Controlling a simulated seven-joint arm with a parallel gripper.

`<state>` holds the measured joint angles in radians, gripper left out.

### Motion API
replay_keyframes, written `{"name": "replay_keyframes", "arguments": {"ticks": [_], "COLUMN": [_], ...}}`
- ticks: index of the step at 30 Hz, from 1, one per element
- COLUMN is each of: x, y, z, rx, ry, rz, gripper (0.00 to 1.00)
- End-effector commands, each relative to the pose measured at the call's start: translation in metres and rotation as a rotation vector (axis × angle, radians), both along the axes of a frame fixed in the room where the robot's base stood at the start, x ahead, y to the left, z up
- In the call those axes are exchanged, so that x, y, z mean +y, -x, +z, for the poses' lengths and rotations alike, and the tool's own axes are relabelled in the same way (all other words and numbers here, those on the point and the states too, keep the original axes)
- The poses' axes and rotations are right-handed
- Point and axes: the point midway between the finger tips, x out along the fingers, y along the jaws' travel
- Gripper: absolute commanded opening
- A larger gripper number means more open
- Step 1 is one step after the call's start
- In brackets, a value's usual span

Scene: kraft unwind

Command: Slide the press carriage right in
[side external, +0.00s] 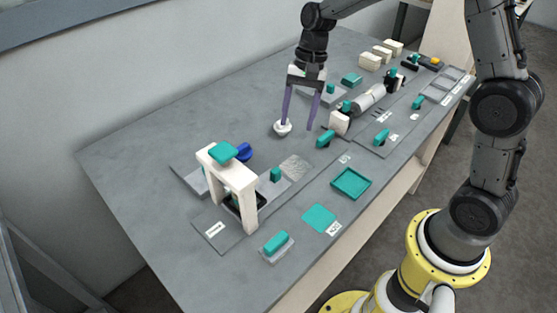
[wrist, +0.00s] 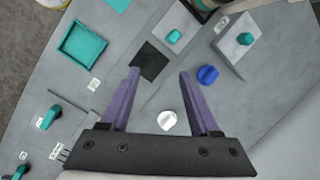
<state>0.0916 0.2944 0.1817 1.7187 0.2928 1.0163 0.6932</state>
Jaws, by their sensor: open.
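The press (side external: 249,200) is a white arch with a teal block on top, at the left of the table in the side view. A flat grey base runs through it. A small upright teal handle (side external: 275,174) stands on this base to the right of the arch, and I take it as the carriage's handle. It also shows at the top of the wrist view (wrist: 173,37). What lies under the arch is partly hidden. My gripper (side external: 297,125) is open and empty, fingers pointing down, beyond the handle and apart from it. Its fingers also show in the wrist view (wrist: 159,72).
A white knob (side external: 282,129) is close to one fingertip. A blue knob (side external: 243,151) stands behind the press. A teal tray (side external: 351,184), a flat teal square (side external: 319,218) and a teal block (side external: 276,242) lie toward the front edge. A roller (side external: 369,97) is farther back.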

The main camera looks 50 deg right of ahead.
Motion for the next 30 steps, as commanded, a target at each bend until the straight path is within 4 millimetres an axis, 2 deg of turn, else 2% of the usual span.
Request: {"name": "replay_keyframes", "arguments": {"ticks": [3,6,9,12,17,23,30], "x": [0.013,0.032,0.054,0.069,0.075,0.074,0.074], "y": [-0.002,-0.005,-0.005,-0.002,-0.001,0.0,0.0], "z": [0.0,0.003,0.005,0.006,-0.003,-0.035,-0.083], "rx": [-0.074,-0.118,-0.137,-0.143,-0.142,-0.137,-0.138], "ry": [0.098,0.177,0.222,0.224,0.221,0.219,0.219], "rz": [0.407,0.738,0.9,0.94,0.95,0.947,0.945], "gripper": [0.62,0.62,0.62,0.62,0.62,0.62,0.62]}}
